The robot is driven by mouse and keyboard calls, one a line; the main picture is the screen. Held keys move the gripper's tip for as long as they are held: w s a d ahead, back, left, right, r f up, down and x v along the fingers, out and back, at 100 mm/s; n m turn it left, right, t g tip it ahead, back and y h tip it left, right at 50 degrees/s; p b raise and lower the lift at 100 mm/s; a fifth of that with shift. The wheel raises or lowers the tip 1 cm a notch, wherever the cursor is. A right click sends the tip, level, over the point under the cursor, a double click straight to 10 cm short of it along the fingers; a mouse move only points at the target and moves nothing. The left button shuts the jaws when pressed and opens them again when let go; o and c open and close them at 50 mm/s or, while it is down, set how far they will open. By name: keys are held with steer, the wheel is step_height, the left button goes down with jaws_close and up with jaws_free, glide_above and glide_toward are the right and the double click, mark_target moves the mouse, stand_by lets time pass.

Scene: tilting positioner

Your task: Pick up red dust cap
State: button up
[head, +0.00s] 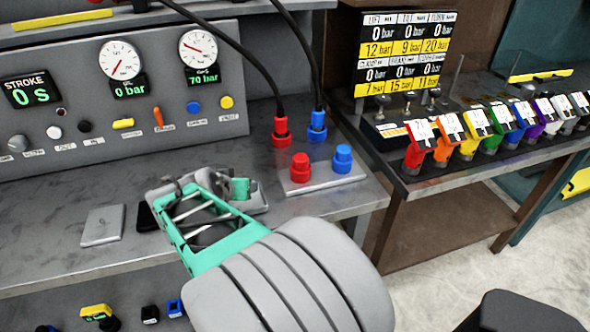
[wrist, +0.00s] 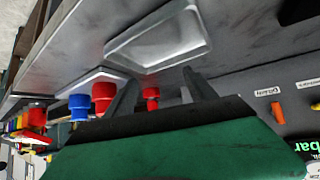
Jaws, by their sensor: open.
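The red dust cap (head: 300,168) stands upright on a small pale plate (head: 318,182), beside a blue cap (head: 342,159). In the wrist view, the red cap (wrist: 103,95) and blue cap (wrist: 79,106) appear upside down, left of the fingers. My gripper (head: 243,190) is just left of the plate in the head view, low over the bench, with its fingertips partly hidden. In the wrist view my gripper (wrist: 161,78) is open. Another red piece (wrist: 150,97), likely the hose coupling, shows between its fingers. Nothing is held.
Red (head: 281,132) and blue (head: 317,126) hose couplings stand behind the plate, their black hoses rising. A shallow grey tray (wrist: 160,40) is close by in the wrist view. The gauge panel (head: 120,90) backs the bench. A right-hand table (head: 480,150) holds several coloured tagged pieces.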

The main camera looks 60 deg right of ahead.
mark_target(299, 161)
steer(key=s+d+r+m+g+h, duration=0.1)
steer(key=s+d, duration=0.2)
steer(key=d, duration=0.1)
steer(key=s+d+m+g+h, duration=0.1)
steer(key=s+d+m+h, duration=0.1)
steer(key=s+d, duration=0.1)
steer(key=s+d+r+m+g+h, duration=0.1)
steer(key=s+d, duration=0.3)
steer(key=d, duration=0.1)
steer(key=shift+s+d+r+m, duration=0.1)
steer(key=shift+r+m, duration=0.2)
steer(key=shift+h, duration=0.3)
steer(key=x, duration=0.7)
steer(key=shift+d+f+p, duration=0.1)
steer(key=shift+f+p, duration=0.1)
steer(key=shift+p, duration=0.2)
steer(key=shift+c, duration=0.4)
jaws_close()
